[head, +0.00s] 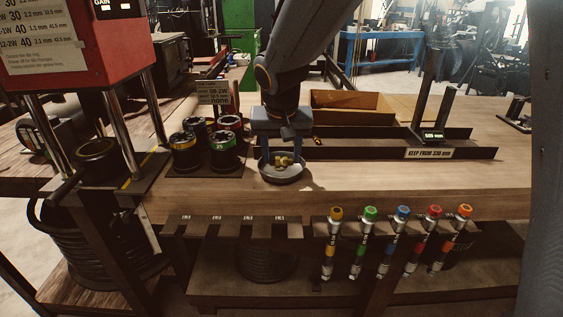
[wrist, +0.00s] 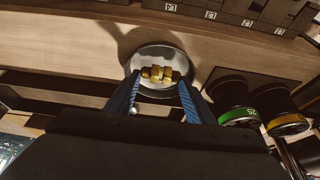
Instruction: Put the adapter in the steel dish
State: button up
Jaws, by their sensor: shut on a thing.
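The adapter (wrist: 159,74) is a small brass fitting with several stepped sections. My gripper (wrist: 157,88) is shut on it, with one blue finger at each end in the wrist view. The steel dish (wrist: 144,53) is a round shallow bowl on the wooden bench, directly behind the adapter in the wrist view. In the head view my gripper (head: 280,158) points down at the steel dish (head: 283,179), and the brass adapter (head: 284,161) shows between the fingers, over the dish. I cannot tell whether the adapter touches the dish bottom.
Several dies with coloured rings (head: 222,150) stand left of the dish. The red crimper (head: 75,45) is at the far left. A cardboard box (head: 350,108) and a dark rail (head: 380,145) lie behind. The bench right of the dish is clear.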

aim_at(282, 161)
jog(key=shift+f, duration=1.35)
jog(key=shift+f, duration=0.1)
jog(key=shift+f, duration=0.15)
jog(key=o, duration=0.8)
